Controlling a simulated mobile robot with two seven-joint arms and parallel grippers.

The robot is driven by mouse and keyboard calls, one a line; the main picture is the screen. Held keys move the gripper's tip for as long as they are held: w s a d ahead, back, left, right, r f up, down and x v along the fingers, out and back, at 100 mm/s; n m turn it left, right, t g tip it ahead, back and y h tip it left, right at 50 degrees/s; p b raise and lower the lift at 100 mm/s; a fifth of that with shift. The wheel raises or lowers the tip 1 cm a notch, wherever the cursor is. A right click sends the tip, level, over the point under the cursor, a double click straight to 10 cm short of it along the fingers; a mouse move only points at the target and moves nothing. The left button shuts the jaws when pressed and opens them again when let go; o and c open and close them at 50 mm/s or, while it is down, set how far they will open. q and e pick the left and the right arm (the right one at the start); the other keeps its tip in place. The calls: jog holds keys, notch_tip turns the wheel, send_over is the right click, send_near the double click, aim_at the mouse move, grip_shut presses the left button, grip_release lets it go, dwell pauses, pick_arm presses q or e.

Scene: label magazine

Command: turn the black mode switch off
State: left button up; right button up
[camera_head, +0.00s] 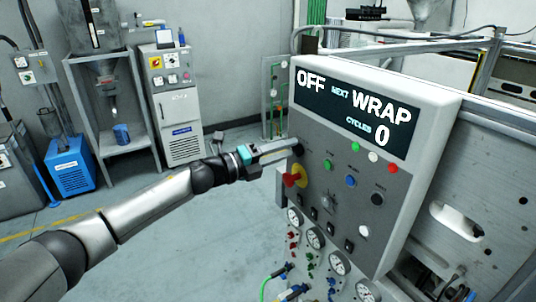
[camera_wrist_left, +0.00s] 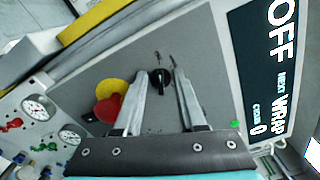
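The black mode switch (camera_wrist_left: 160,79) is a small round knob on the grey control panel (camera_wrist_left: 210,85). In the left wrist view it sits between the two fingertips of my left gripper (camera_wrist_left: 161,74). The fingers stand apart, with a gap visible on each side of the knob. In the head view my left gripper (camera_head: 294,145) reaches in from the left to the panel's upper left, just below the display, and largely hides the switch. The display (camera_head: 352,106) reads "OFF", "NEXT WRAP" and "CYCLES 0". My right gripper is in neither view.
A red knob on a yellow disc (camera_head: 296,177) is just below the gripper. Green, white, red and blue buttons (camera_head: 351,181) are to its right. Several gauges (camera_head: 314,238) and hoses are lower down. The floor (camera_head: 190,235) left of the panel is clear.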

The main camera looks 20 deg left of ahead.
pick_arm(q)
jog(key=b+v, duration=0.4)
jog(key=v, duration=1.1)
dwell(0.4)
